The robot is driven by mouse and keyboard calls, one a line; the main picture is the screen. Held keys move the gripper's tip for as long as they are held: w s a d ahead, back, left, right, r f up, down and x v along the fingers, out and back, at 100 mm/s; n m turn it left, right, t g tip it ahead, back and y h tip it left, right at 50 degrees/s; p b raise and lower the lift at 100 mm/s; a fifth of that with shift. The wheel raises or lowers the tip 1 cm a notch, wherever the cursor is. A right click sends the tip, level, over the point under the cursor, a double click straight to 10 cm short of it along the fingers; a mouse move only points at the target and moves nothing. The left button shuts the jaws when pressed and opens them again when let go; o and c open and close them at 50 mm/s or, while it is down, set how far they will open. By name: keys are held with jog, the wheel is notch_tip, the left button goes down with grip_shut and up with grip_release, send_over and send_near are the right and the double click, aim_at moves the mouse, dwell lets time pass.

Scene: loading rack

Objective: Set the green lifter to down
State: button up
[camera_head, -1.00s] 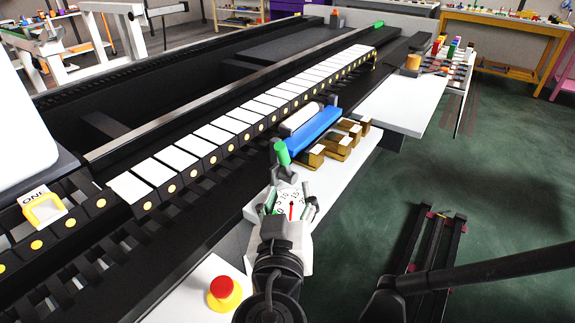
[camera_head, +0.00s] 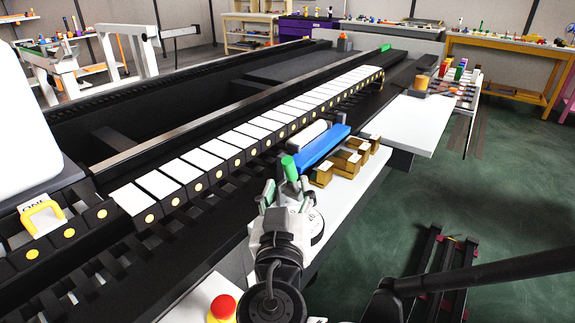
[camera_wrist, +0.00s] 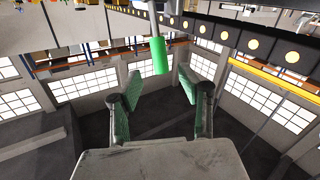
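The green lifter shows as a green cylindrical handle (camera_head: 289,168) in the head view, leaning slightly, at the near end of the blue block beside the rack. In the wrist view its green grip (camera_wrist: 159,56) hangs from a pale rod, just ahead of and between my fingers. My gripper (camera_head: 287,190) is just short of the handle in the head view. In the wrist view my gripper (camera_wrist: 161,90) has its two green-padded fingers spread apart, with nothing between the pads. The lifter's base is partly hidden behind my gripper.
A dark rack with a row of white-topped blocks (camera_head: 205,160) runs along the left. A blue block (camera_head: 322,147) and brass-coloured blocks (camera_head: 349,163) lie beyond the handle. A red button (camera_head: 222,307) is at the bottom. A white table (camera_head: 410,125) stands farther right.

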aim_at(289, 171)
jog(key=shift+w+d+b, duration=0.2)
jog(key=shift+w+b, duration=0.05)
jog(key=shift+w, duration=0.95)
jog(key=shift+w+d+b, duration=0.15)
jog(key=shift+w+b, duration=0.15)
jog(key=shift+w, duration=0.95)
jog(key=shift+w+d+b, duration=0.2)
jog(key=shift+w+b, duration=0.05)
jog(key=shift+w, duration=0.95)
jog(key=shift+c, duration=0.4)
grip_shut()
